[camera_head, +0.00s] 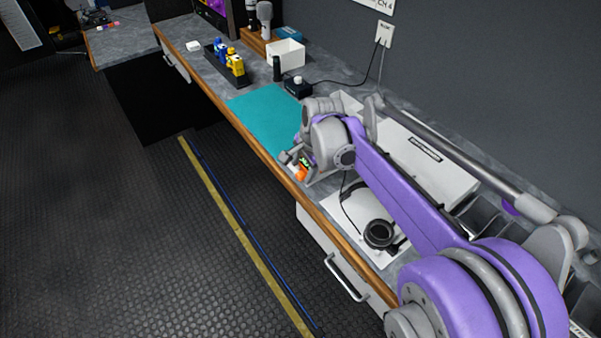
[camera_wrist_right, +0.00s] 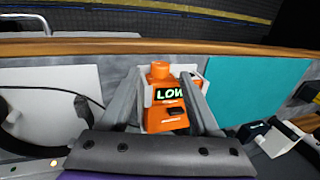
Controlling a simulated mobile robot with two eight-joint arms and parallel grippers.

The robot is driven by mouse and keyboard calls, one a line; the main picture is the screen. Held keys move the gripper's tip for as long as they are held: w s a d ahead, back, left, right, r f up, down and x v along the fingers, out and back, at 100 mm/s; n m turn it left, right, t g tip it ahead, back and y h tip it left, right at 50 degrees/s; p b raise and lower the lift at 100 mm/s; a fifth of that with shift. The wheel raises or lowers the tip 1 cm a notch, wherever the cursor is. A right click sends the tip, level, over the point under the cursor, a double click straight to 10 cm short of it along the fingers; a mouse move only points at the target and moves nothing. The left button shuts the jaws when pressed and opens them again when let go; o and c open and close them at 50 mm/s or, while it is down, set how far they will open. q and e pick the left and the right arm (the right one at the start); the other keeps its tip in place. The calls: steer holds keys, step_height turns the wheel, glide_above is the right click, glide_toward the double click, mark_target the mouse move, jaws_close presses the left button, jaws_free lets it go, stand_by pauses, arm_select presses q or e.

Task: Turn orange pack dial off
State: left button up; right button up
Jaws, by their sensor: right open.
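The orange pack (camera_wrist_right: 172,112) stands in a light holder on the desk, with a lit "LOW" label on its face. Its orange dial (camera_wrist_right: 160,71) is a round knob at the top. In the head view the pack (camera_head: 301,174) is small and partly hidden by my right gripper (camera_head: 297,163). In the right wrist view, the fingers of my right gripper (camera_wrist_right: 162,80) are spread on both sides of the pack, with the dial between their tips. I cannot tell whether they touch it. My left gripper is not in view.
A teal mat (camera_head: 262,117) lies beside the pack. A white mat with headphones (camera_head: 380,233) lies on the other side. The wooden desk edge (camera_head: 256,146) runs close by. A black charger tray (camera_head: 229,70) and a white box (camera_head: 287,53) stand farther back.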

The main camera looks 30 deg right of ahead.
mark_target(300, 176)
steer(key=shift+x, duration=1.25)
jaws_close()
